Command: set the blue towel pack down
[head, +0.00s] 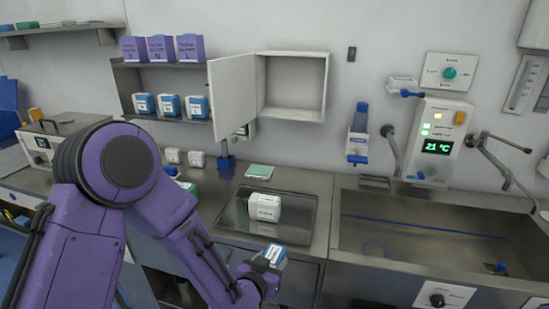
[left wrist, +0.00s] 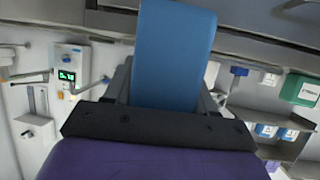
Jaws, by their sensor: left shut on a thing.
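The blue towel pack (head: 274,254) shows in the head view as a small blue and white pack at the end of my left arm. My left gripper (head: 268,267) is shut on it and holds it in front of the counter's front edge, below the dark tray. In the left wrist view the blue pack (left wrist: 174,55) fills the upper middle, between the fingers of my left gripper (left wrist: 170,95). My right gripper is not in view.
A white labelled pack (head: 264,207) lies on the dark tray (head: 230,218). A sink (head: 420,240) is to the right. An open wall cabinet (head: 292,85) and a shelf with several blue and white packs (head: 170,105) are behind. Bare tray surface surrounds the white pack.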

